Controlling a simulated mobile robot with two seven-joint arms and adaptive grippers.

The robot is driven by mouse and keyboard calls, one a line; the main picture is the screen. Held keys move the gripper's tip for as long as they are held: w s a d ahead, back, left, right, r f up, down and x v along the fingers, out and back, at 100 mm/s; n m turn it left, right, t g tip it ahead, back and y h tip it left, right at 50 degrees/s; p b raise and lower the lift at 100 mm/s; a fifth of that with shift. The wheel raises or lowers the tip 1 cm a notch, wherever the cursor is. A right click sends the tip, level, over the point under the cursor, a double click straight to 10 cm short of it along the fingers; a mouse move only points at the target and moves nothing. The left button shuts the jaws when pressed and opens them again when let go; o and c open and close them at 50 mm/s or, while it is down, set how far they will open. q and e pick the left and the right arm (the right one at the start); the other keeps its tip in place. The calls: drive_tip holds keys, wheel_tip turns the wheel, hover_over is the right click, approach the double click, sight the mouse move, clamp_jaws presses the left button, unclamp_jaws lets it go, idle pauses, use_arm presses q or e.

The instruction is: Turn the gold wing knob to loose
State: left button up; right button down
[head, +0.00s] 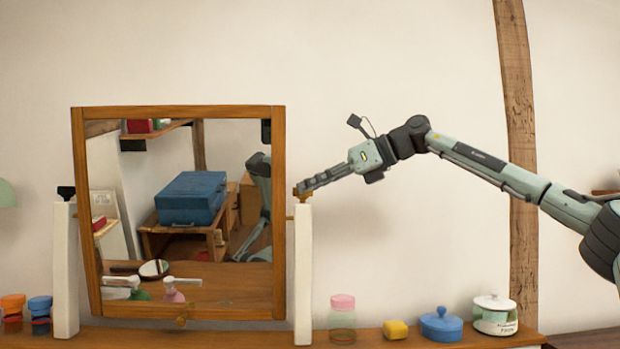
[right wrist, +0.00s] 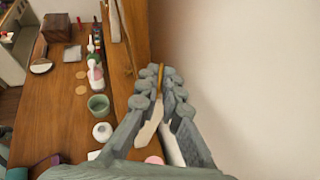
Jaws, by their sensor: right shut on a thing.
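The gold wing knob (head: 302,195) sits at the top of the white right-hand post (head: 303,270) of a wood-framed tilting mirror (head: 88,230). My right gripper (head: 304,186) reaches in from the right, its fingertips at the knob and shut on it. The fingers hide much of the knob. In the right wrist view, a thin gold strip of the knob (right wrist: 160,78) shows between the fingertips of my right gripper (right wrist: 163,74). I cannot tell which way its wings point. My left gripper is not in view.
A dark knob (head: 66,192) tops the left post.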

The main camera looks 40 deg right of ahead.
drive_tip(key=shift+w+d+n+g+y, duration=0.2)
drive_tip(key=shift+n+g+y, duration=0.6)
drive_tip(key=shift+n+y, duration=0.3)
drive_tip(key=shift+w+d+n+g+y, duration=0.1)
drive_tip(key=shift+d+n+g+y, duration=0.05)
drive_tip(key=shift+n+g+y, duration=0.9)
drive_tip(key=shift+n, duration=0.35)
drive_tip(key=c, duration=1.7)
unclamp_jaws()
drive_tip(key=v, duration=0.7)
drive_tip(key=shift+s, duration=0.25)
drive_tip(key=shift+d, duration=0.15)
